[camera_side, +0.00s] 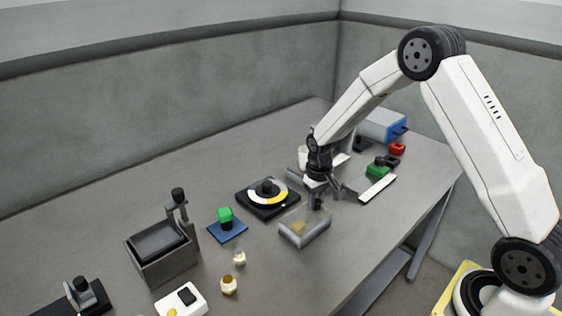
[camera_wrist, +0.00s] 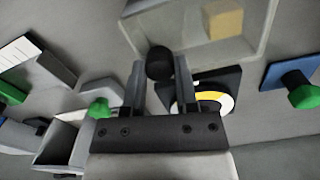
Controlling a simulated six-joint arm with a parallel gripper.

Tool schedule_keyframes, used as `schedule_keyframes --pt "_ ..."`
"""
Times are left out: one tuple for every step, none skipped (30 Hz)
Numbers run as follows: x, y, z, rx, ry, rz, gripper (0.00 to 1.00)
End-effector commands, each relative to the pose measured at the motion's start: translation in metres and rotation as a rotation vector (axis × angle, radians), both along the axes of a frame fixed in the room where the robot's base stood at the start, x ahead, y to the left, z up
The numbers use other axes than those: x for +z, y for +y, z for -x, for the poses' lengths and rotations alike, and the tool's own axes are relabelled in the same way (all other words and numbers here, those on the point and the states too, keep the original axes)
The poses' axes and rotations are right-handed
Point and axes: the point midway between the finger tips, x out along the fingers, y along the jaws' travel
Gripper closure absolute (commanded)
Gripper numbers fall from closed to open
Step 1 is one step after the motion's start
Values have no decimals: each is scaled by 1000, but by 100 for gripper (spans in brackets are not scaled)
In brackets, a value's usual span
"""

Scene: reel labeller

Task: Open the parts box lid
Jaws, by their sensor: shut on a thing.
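The parts box (camera_side: 310,237) is a small clear box near the table's front edge, right of centre in the side view. A tan block (camera_wrist: 226,20) shows inside it in the wrist view, where the box's pale rim (camera_wrist: 262,30) fills the top. My gripper (camera_side: 317,190) is over the box's far side, pointing down. In the wrist view my gripper (camera_wrist: 160,72) is shut on a round black knob (camera_wrist: 159,62) at the box's edge. The clear lid itself is hard to make out, and I cannot tell whether it is raised.
A black base with a yellow and white disc (camera_side: 268,195) stands just left of my gripper. Green and red parts lie on the right.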

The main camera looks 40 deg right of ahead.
Motion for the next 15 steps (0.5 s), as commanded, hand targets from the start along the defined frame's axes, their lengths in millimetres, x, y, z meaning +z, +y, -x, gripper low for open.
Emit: schedule_keyframes --pt "0 0 0 0 0 0 100" --pt "0 0 0 0 0 0 100" --pt "0 0 0 0 0 0 100" --pt "0 0 0 0 0 0 100" --pt "0 0 0 0 0 0 100" --pt "0 0 0 0 0 0 100" --pt "0 0 0 0 0 0 100" --pt "0 0 0 0 0 0 100" --pt "0 0 0 0 0 0 100" --pt "0 0 0 0 0 0 100" --pt "0 -1 0 0 0 0 100" --pt "0 -2 0 -1 0 0 100" --pt "0 -4 0 -1 0 0 100" --pt "0 -6 0 -2 0 0 100" --pt "0 -10 0 -4 1 0 100"
